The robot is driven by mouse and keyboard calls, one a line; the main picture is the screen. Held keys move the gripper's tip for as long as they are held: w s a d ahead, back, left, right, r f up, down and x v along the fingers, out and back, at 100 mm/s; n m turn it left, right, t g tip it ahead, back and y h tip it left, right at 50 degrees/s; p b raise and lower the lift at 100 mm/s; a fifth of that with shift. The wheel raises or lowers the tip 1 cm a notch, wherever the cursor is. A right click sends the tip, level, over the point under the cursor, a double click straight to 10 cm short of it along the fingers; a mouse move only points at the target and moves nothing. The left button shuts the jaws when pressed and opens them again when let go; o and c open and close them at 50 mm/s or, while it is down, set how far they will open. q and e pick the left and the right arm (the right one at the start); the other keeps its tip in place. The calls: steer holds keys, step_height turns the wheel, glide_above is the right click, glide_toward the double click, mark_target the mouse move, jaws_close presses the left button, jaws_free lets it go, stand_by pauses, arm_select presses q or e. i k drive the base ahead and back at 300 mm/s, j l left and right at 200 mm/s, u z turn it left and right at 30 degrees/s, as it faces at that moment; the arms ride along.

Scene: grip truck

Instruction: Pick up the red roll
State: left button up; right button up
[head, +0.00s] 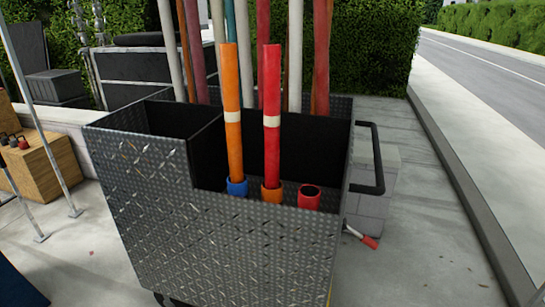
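A long red roll (271,100) with a pale band stands upright in a diamond-plate metal cart (215,240). Its lower end meets an orange collar (272,194) near the cart's front wall. To its left, a long orange roll (233,110) with a similar pale band stands with its lower end at a blue collar (237,188). To the right is a red collar (309,198) with a dark opening and no roll in it. Neither of my grippers is in view.
Several white, dark red and brown poles stand behind the two rolls. A black handle (377,160) juts from the cart's right side. Grey blocks (370,205) and a small red-and-white object (361,237) are on the pavement at right. Wooden boxes (45,165) stand at left.

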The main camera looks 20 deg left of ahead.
mark_target(271, 59)
steer(key=i+l+u, duration=0.1)
steer(key=u, duration=0.55)
steer(key=i+l+u, duration=0.2)
steer(key=l+u, duration=0.2)
steer(key=l, duration=0.2)
steer(key=l+u, duration=0.2)
steer(key=l, duration=0.15)
steer(key=i, duration=0.05)
